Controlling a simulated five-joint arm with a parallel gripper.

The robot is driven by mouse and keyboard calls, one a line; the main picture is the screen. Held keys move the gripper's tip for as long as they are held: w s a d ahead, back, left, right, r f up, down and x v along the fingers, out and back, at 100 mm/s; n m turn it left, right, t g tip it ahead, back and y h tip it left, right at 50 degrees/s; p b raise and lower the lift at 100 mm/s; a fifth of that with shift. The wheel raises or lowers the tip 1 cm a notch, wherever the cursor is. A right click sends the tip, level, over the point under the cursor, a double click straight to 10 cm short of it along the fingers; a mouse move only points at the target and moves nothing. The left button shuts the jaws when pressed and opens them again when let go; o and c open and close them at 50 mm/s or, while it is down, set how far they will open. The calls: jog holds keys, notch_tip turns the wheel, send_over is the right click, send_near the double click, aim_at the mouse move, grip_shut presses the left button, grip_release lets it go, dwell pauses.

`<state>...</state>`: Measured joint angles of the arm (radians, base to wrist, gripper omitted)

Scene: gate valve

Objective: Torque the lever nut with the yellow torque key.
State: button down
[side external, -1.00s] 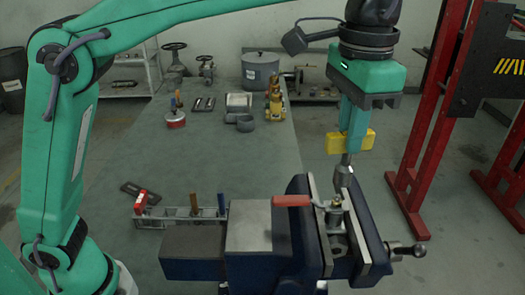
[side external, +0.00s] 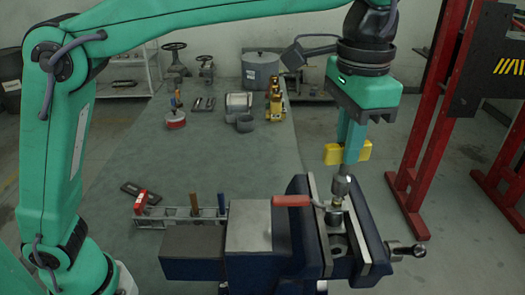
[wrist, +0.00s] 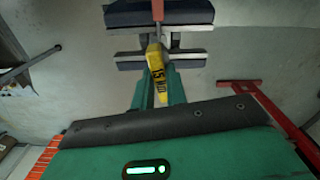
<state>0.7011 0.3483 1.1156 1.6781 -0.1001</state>
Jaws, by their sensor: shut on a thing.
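My gripper (side external: 352,153) is shut on the yellow torque key (side external: 333,154), and its grey metal shaft and socket (side external: 342,184) point down. The socket's lower end is at or just above the lever nut (side external: 336,204) on the valve; I cannot tell whether it is seated. The valve (side external: 337,225) stands between the vise jaws, with its red lever handle (side external: 291,200) reaching left. In the wrist view the key's yellow body (wrist: 156,72) lies between my fingers, with part of the red handle (wrist: 158,12) beyond it. The nut is hidden there.
The blue vise (side external: 288,255) holds the valve close below my gripper. A tool rack (side external: 183,215) stands left of the vise. A red post frame (side external: 430,130) rises at right. A pot, a red-based tool and yellow items stand farther back on the bench (side external: 190,160).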

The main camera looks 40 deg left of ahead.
jog(key=shift+f, duration=1.35)
dwell(3.1)
jog(key=shift+m, duration=0.3)
jog(key=shift+m, duration=1.8)
jog(key=shift+m, duration=0.3)
jog(key=shift+m, duration=1.7)
jog(key=shift+m, duration=2.6)
